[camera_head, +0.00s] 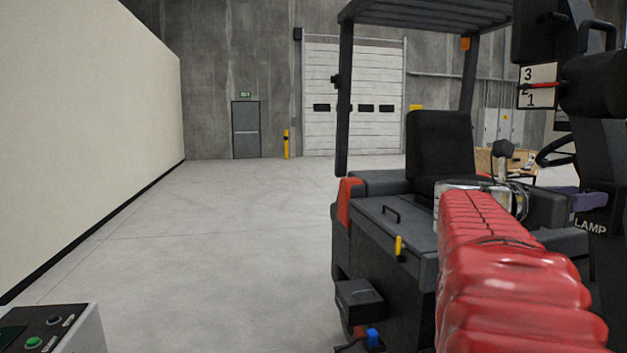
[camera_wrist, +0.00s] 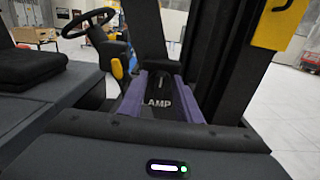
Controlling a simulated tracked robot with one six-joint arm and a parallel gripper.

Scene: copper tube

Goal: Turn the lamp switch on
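A dark panel lettered LAMP (camera_head: 591,227) shows at the right edge of the head view, on the forklift. In the wrist view the lamp panel (camera_wrist: 168,104) lies between my fingers, its first letter partly covered. A small dark part with a pale mark, perhaps the switch (camera_wrist: 159,88), sits above the lettering; its position is unclear. My gripper (camera_wrist: 160,70) has purple fingers spread apart on either side of the panel, with nothing held. Contact cannot be judged. In the head view my gripper (camera_head: 587,201) is partly seen, beyond my red-sleeved arm.
The forklift (camera_head: 385,235) fills the right side, with a seat (camera_head: 440,150), steering wheel (camera_head: 557,150) and dark mast (camera_wrist: 228,60) close by. A 1-2-3 scale (camera_head: 537,86) has a red pointer. A button box (camera_head: 60,335) stands lower left. Open floor (camera_head: 230,230) lies left.

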